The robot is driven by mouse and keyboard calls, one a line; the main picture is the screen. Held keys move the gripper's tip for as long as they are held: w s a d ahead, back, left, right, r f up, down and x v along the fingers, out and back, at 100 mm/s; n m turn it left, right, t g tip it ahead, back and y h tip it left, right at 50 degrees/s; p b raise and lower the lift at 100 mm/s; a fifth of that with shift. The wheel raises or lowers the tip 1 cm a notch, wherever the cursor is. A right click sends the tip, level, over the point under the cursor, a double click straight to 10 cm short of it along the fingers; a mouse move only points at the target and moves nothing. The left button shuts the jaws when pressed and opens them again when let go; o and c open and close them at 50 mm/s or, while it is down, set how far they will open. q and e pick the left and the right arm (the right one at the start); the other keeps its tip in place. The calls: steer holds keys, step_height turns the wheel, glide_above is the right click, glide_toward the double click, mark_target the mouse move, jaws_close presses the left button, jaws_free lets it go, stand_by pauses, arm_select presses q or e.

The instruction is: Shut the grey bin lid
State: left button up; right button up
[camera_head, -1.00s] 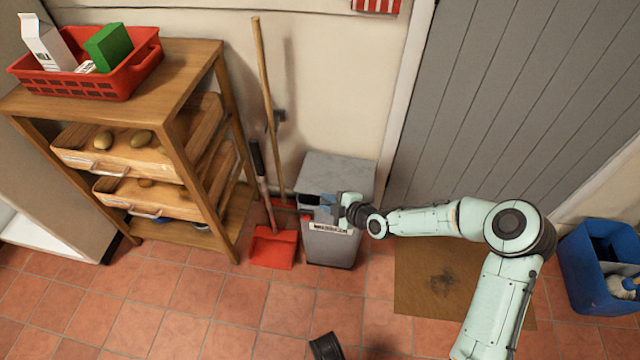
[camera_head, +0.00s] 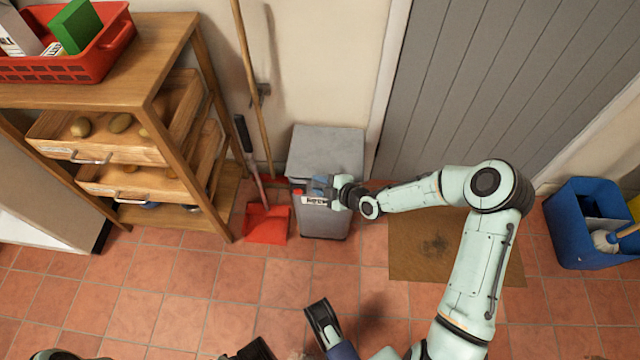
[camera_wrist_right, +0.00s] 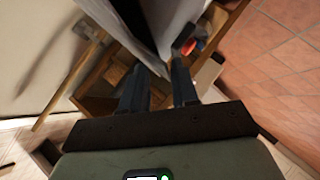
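The grey bin (camera_head: 322,222) stands against the wall, left of the grey door. Its flat grey lid (camera_head: 326,150) sits over the top, with a dark gap and a bit of red showing under its front left edge, so it looks slightly raised. My right gripper (camera_head: 322,186) is at the lid's front edge, partly hiding it. In the right wrist view its fingers (camera_wrist_right: 158,88) are apart, with a pale grey panel close ahead of them; contact is unclear. My left gripper (camera_head: 288,334) shows partly at the bottom edge, its dark fingers apart.
A red dustpan (camera_head: 266,224) and a broom (camera_head: 249,75) stand left of the bin. A wooden shelf (camera_head: 165,50) with drawers and a red basket (camera_head: 100,50) is farther left. A brown mat (camera_head: 420,262) and a blue crate (camera_head: 575,225) lie to the right.

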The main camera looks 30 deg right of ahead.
arm_select(q)
steer(key=w+r+t+p, duration=0.2)
steer(key=w+r+p, duration=0.1)
steer(key=w+r, duration=0.2)
steer(key=s+d+r+g+p, duration=0.1)
steer(key=s+d+r+p, duration=0.1)
steer(key=s, duration=0.3)
steer(key=shift+d+m+g+h, duration=0.3)
steer(key=shift+d+g+h, duration=0.1)
steer(key=shift+d, duration=0.15)
arm_select(e)
steer(key=v, duration=1.3)
steer(key=shift+s, duration=0.2)
